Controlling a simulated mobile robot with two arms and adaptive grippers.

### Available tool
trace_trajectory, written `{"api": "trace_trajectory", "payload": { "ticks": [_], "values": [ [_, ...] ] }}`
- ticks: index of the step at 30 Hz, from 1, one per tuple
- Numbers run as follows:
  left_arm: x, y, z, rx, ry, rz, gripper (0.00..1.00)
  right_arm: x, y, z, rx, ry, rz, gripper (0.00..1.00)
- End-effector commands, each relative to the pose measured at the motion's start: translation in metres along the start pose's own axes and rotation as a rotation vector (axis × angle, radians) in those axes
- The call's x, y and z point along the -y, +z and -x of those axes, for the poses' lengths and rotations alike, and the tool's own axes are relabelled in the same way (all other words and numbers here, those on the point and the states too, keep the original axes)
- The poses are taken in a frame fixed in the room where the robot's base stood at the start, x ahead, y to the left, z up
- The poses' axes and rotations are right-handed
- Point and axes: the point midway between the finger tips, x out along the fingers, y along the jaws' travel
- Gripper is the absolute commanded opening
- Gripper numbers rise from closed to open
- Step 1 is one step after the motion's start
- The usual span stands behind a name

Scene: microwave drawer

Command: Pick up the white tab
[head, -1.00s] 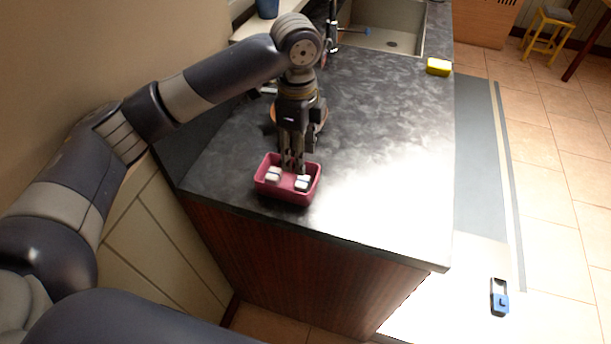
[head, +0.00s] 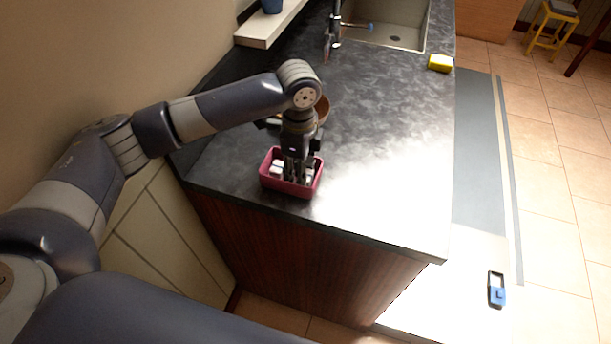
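Two small white pieces sit in a small pink tray near the counter's front left corner. One white tab (head: 277,170) is on the tray's left side, the other (head: 308,172) on its right side, partly hidden by my gripper. The pink tray (head: 290,189) stands on the dark counter. My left gripper (head: 293,178) points down into the tray, its fingertips between or at the white pieces. Its fingers overlap the pieces in this view, so I cannot tell whether it grips one. My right gripper is not in view.
A brown round item (head: 322,108) stands behind my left gripper on the dark counter (head: 370,130). The sink (head: 395,30) is at the back. A blue-and-black item (head: 496,290) lies lower right.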

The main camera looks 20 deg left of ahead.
Motion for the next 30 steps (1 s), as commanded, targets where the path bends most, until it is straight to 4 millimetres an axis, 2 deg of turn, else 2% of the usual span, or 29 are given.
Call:
{"api": "trace_trajectory", "payload": {
  "ticks": [9, 13, 24, 30],
  "values": [
    [0.000, 0.000, 0.001, 0.000, -0.001, 0.000, 0.21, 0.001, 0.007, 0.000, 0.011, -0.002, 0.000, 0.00],
    [0.001, -0.001, 0.009, -0.001, -0.003, 0.000, 0.21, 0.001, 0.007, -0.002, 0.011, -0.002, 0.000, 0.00],
    [0.001, -0.001, 0.078, -0.001, -0.004, -0.001, 0.21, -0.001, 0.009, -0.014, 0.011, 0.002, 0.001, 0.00],
    [0.001, -0.001, 0.099, -0.001, -0.001, 0.000, 0.21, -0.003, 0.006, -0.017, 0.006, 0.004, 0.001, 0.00]
  ]
}}
